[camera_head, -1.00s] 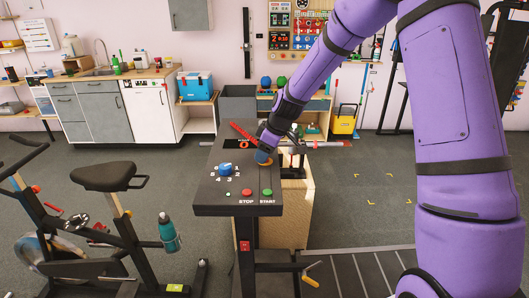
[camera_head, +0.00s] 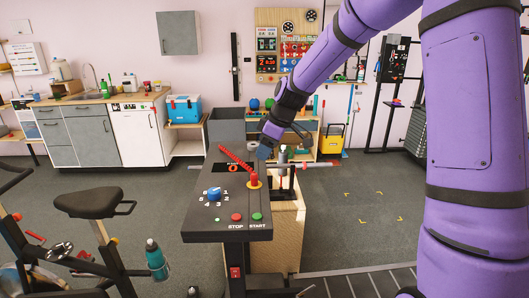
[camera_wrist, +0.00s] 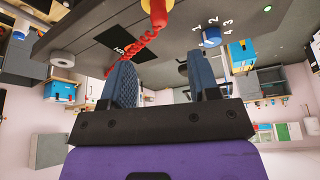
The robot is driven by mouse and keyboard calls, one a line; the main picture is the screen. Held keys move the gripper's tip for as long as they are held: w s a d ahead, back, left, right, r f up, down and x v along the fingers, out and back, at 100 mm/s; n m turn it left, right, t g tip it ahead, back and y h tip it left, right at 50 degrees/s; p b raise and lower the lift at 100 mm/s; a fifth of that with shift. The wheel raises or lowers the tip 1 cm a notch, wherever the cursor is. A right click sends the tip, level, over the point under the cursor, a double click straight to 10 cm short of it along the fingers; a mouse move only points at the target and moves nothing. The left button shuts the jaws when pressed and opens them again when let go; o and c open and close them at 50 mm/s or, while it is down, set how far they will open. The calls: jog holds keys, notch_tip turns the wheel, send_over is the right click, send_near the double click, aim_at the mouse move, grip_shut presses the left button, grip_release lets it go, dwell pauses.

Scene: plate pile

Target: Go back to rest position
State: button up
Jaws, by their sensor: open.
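My gripper (camera_head: 266,150) is above the far part of a black treadmill-like console (camera_head: 202,224). In the wrist view my gripper (camera_wrist: 163,82) has its two dark fingers spread apart with nothing between them. A red plug (camera_head: 254,180) stands upright in a yellow seat on the console, apart from the fingers. A red coiled cord (camera_head: 236,158) lies behind it. In the wrist view the cord (camera_wrist: 145,42) runs near the left finger. A blue knob (camera_head: 213,195) sits at the console's left. The fingertips are hard to make out in the head view.
A red button (camera_head: 236,217) and a green button (camera_head: 257,217) are at the console's front. An exercise bike (camera_head: 88,204) stands to the left. A wooden box (camera_head: 288,240) is beside the console. The floor to the right (camera_head: 350,215) is mostly clear.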

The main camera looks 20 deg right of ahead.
dwell(0.3)
jog(key=s+d+r+m+h, duration=0.1)
jog(key=s+r+m, duration=0.2)
jog(key=s, duration=0.8)
jog(key=s+d+r+m+t+h, duration=0.1)
jog(key=s+r+m, duration=0.3)
jog(key=s, duration=0.8)
jog(key=s+d+r+m+t+h, duration=0.1)
jog(key=s+r+m, duration=0.2)
jog(key=s+r, duration=0.4)
jog(key=s, duration=0.5)
jog(key=shift+s+d+m+h, duration=0.15)
jog(key=shift+d+m+h, duration=0.25)
